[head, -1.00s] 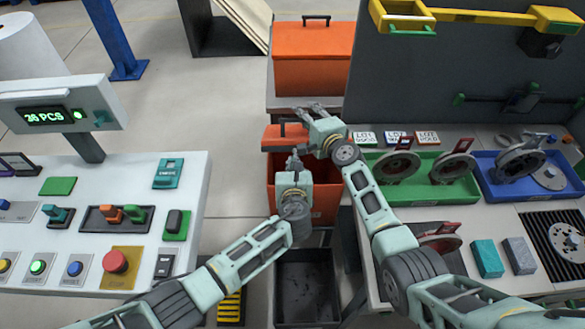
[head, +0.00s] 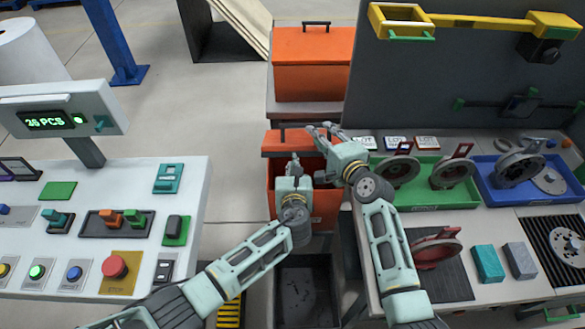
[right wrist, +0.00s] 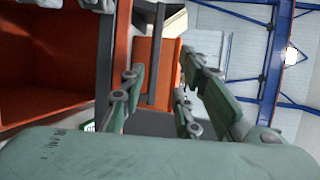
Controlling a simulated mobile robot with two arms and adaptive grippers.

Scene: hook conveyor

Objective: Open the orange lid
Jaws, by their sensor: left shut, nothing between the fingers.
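The lower orange bin (head: 320,207) stands between the two work surfaces in the head view. Its orange lid (head: 283,142) shows at the far side, with a dark opening below the lid's near edge. My left gripper (head: 293,160) is shut and empty, in front of the lid over the opening. My right gripper (head: 318,130) is at the lid's right part, its fingers pointing left and away; contact cannot be told. In the right wrist view its fingers (right wrist: 160,85) are spread with nothing seen between them. An orange wall and bin interior (right wrist: 50,75) fill that view's left.
A second orange box (head: 312,65) with a black top handle stands behind. The control panel (head: 135,190) is at left. At right, the workbench holds a green tray (head: 425,202) and a blue tray (head: 490,190). A dark open bin (head: 305,290) is below.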

